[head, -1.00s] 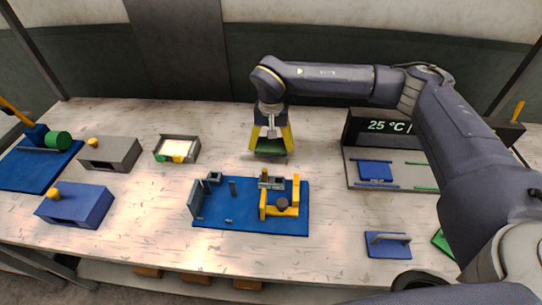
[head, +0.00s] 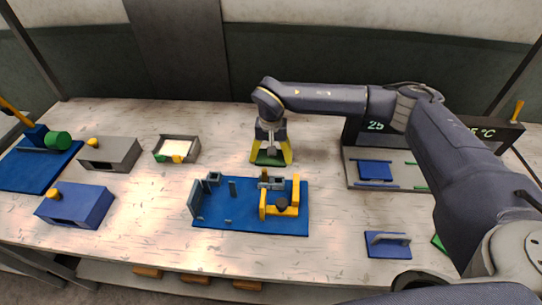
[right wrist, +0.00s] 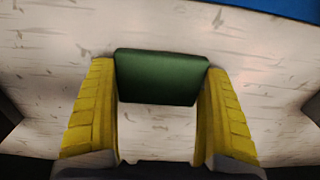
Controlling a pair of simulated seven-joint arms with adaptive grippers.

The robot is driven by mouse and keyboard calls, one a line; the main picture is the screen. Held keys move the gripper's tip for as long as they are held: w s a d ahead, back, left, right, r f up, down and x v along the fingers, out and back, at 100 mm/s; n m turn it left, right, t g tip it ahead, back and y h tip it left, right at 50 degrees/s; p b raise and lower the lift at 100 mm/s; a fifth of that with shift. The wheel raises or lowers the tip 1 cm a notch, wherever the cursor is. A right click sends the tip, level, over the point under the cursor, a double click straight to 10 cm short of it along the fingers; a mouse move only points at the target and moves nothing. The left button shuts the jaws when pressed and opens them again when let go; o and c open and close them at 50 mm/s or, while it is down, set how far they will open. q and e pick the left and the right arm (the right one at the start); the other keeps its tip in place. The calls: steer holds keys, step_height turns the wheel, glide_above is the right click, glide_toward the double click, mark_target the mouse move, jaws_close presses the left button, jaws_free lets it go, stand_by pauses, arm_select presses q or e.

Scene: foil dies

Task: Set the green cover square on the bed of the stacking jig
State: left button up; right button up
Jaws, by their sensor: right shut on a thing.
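My right gripper (head: 270,155) is shut on the green cover (right wrist: 160,78), a dark flat plate held between its two yellow fingers. The cover also shows in the head view (head: 270,159), low near the table; I cannot tell whether it touches. The stacking jig appears to be the blue base (head: 235,222) with grey upright posts at the left and a yellow clamp frame (head: 282,210) at the right. The gripper is behind this base, apart from it. My left gripper is not in view.
At the left are a grey box (head: 112,153), a blue box (head: 75,205) and a shallow tray (head: 177,150) with a pale sheet. A grey station (head: 400,178) with a display stands at right. A blue plate with a handle (head: 388,246) lies at front right. Table around the gripper is clear.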

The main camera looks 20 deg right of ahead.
mark_target(271, 157)
steer(key=shift+f, duration=0.1)
steer(key=o, duration=1)
step_height(271, 157, up, 11)
steer(key=shift+r, duration=0.65)
steer(key=shift+c, duration=1.1)
